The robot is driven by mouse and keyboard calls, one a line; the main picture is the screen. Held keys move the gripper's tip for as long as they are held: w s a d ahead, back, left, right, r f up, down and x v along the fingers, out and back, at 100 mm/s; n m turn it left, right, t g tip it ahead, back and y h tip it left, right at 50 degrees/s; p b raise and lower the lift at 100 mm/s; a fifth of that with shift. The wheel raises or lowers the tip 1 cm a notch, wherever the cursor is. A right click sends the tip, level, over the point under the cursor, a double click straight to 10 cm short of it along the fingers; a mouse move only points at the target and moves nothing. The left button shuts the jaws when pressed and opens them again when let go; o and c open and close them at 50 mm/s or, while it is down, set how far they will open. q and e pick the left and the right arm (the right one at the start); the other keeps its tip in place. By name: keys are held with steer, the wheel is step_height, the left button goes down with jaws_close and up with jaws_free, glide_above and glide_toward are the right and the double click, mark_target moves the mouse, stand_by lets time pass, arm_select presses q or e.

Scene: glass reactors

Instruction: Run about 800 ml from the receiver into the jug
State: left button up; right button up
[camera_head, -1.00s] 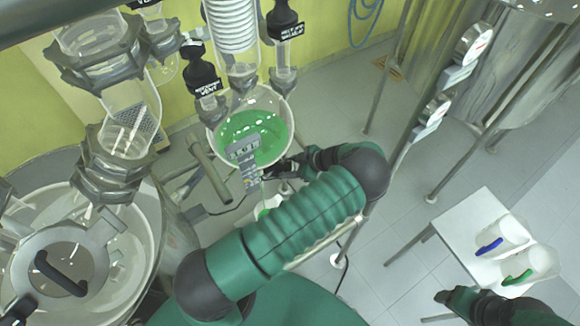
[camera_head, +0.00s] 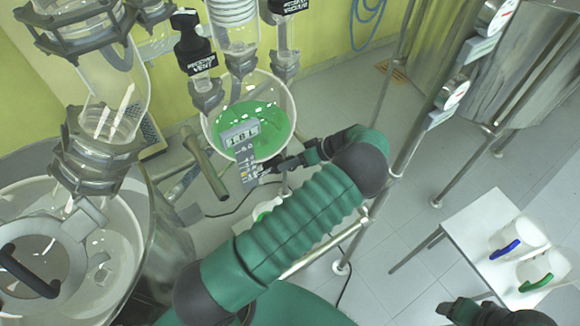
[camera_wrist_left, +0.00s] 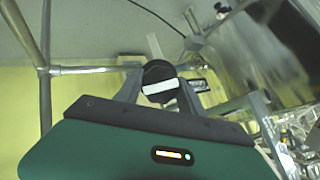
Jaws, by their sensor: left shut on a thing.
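The receiver (camera_head: 276,92) is a round clear glass vessel with green liquid (camera_head: 270,122) in its lower part. A grey plate with markings (camera_head: 240,134) hangs at its front. My left gripper (camera_head: 270,168) is just below the receiver, partly hidden by my arm. In the left wrist view its fingers (camera_wrist_left: 158,90) are shut on a black round knob with a white stripe (camera_wrist_left: 158,74). A white jug (camera_head: 265,207) with some green on it shows under the receiver, mostly behind my left arm. My right gripper (camera_head: 452,308) is at the bottom right edge; its fingers are unclear.
A white side table (camera_head: 462,222) at the right holds two white jugs, one with a blue handle (camera_head: 505,249) and one with a green handle (camera_head: 536,283). A large glass reactor (camera_head: 125,240) stands at the left. Steel posts (camera_head: 400,130) and vessels stand behind. Grey floor lies between.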

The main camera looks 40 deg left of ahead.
arm_select(q)
steer(key=shift+w+d+m+b, duration=0.2)
steer(key=shift+m+b, duration=0.45)
steer(key=shift+m, duration=0.35)
steer(key=shift+g, duration=0.3)
steer(key=o, duration=1)
steer(key=shift+o, duration=2)
steer(key=shift+d, duration=0.2)
steer(key=shift+w+d+r+b, duration=0.2)
steer(key=shift+r+b, duration=0.05)
steer(key=shift+b, duration=0.05)
steer(key=b+v, duration=0.2)
steer(key=v, duration=0.5)
